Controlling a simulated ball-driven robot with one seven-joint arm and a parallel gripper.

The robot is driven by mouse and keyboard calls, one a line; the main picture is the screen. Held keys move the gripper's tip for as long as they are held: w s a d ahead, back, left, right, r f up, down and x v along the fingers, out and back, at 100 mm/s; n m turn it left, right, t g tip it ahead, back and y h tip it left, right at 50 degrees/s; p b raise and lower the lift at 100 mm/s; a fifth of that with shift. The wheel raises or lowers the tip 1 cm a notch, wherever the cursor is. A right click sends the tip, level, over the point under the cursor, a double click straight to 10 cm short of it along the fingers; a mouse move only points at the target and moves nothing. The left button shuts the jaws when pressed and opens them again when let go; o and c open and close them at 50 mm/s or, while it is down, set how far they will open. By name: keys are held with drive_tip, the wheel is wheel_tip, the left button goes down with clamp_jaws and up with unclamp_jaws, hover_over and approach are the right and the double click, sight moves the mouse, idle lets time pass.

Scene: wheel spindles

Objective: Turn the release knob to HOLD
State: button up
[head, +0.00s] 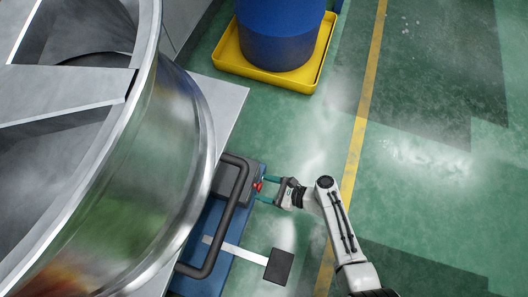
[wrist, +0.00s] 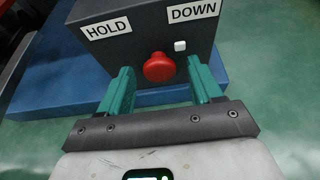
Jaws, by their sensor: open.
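The release knob (wrist: 158,67) is a round red knob on the face of a dark grey box (wrist: 145,35). A HOLD label (wrist: 106,27) is at its upper left and a DOWN label (wrist: 194,11) at its upper right. In the head view the red knob (head: 258,187) shows at the tips of my gripper (head: 265,190).
The box stands on a blue base (head: 213,222) with a black bent handle (head: 228,225) and a pedal (head: 278,266). A large shiny metal wheel (head: 165,170) fills the left. A blue drum (head: 278,30) stands in a yellow tray (head: 307,82). Green floor is clear at right.

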drive_tip(key=shift+w+a+f, duration=0.1)
drive_tip(key=shift+a, duration=0.25)
drive_tip(key=shift+c, duration=0.2)
drive_tip(key=c, duration=1)
drive_tip(key=shift+s+f+n+t+y+b, duration=0.15)
drive_tip(key=shift+n+t+b, duration=0.4)
drive_tip(key=shift+n+t, duration=1.2)
drive_tip(key=shift+s+f+n+t+y+b, duration=0.1)
drive_tip(key=shift+n+t+b, duration=0.5)
drive_tip(key=shift+n, duration=2.1)
drive_tip(key=shift+s+f+n+t+y+b, duration=0.15)
drive_tip(key=shift+n+t+b, duration=0.3)
drive_tip(key=shift+n+t, duration=1.35)
drive_tip(key=shift+n+g, duration=0.45)
drive_tip(key=shift+n, duration=0.1)
